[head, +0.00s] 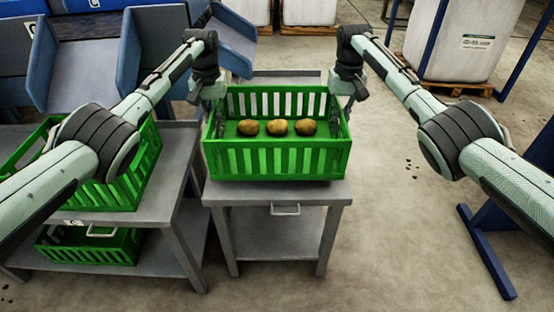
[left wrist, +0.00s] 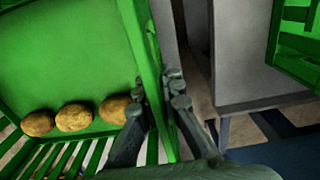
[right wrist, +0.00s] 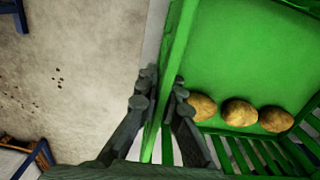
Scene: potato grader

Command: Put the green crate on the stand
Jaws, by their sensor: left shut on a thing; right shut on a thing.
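The green crate (head: 276,160) with slatted walls holds three potatoes in a row. It sits level at or just over the top of the grey stand (head: 275,196); I cannot tell whether its base touches. My left gripper (head: 212,97) is shut on the crate's left wall, and the left wrist view shows its fingers on both sides of the rim (left wrist: 152,68). My right gripper (head: 347,98) is shut on the right wall, its fingers straddling the rim (right wrist: 178,50) in the right wrist view.
A grey table (head: 172,205) stands close on the left with another green crate (head: 152,150) on top and one (head: 88,252) on its lower shelf. Blue chutes (head: 155,45) rise behind it. White bulk bags (head: 465,45) stand at the back. The floor at right is mostly open.

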